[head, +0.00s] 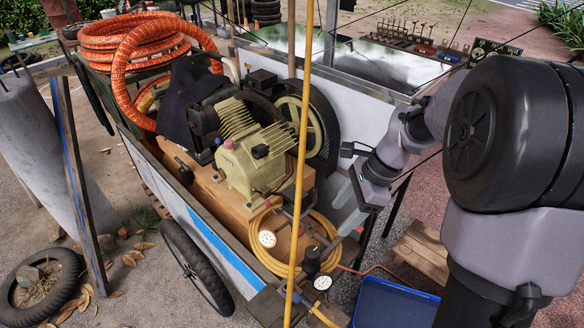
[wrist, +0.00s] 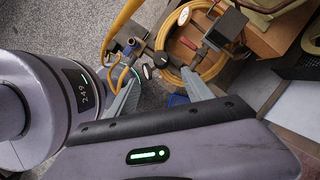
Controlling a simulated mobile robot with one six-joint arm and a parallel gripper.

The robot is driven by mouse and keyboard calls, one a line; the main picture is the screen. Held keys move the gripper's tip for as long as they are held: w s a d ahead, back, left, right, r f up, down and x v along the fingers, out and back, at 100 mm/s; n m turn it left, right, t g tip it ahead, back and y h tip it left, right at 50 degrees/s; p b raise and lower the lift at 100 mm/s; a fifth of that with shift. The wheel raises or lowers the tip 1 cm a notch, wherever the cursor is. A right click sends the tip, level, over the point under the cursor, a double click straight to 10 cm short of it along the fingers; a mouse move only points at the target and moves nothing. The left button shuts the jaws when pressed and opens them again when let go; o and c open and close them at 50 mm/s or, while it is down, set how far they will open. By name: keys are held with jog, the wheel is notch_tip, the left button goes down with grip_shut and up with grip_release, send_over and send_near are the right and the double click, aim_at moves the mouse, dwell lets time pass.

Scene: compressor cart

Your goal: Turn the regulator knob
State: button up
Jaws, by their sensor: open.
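The regulator sits at the near end of the compressor cart, low beside a coil of yellow hose. Its black regulator knob (head: 312,261) stands between two white-faced gauges, one on the left (head: 267,238) and one lower right (head: 323,282). In the wrist view the dark round knob (wrist: 161,60) shows just beyond the fingertips. My gripper (head: 349,208) is open and empty, up and to the right of the knob in the head view. In the wrist view my gripper (wrist: 160,82) has its two pale fingers spread apart. No contact with the knob shows.
A thin yellow upright pole (head: 302,120) crosses the head view just left of the knob. The cream compressor (head: 250,160) sits behind on a wooden block. A blue bin (head: 390,303) and a wooden crate (head: 425,250) stand to the right. Yellow hose (head: 257,258) loops around the regulator.

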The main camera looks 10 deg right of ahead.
aim_at(313, 252)
jog(key=shift+m, duration=0.3)
jog(key=b+x, duration=0.2)
jog(key=x, duration=0.4)
jog(key=b+x, duration=0.3)
jog(key=x, duration=0.3)
jog(key=b+x, duration=0.3)
jog(key=x, duration=0.3)
jog(key=shift+d+f, duration=0.1)
jog(key=shift+d, duration=0.15)
grip_shut()
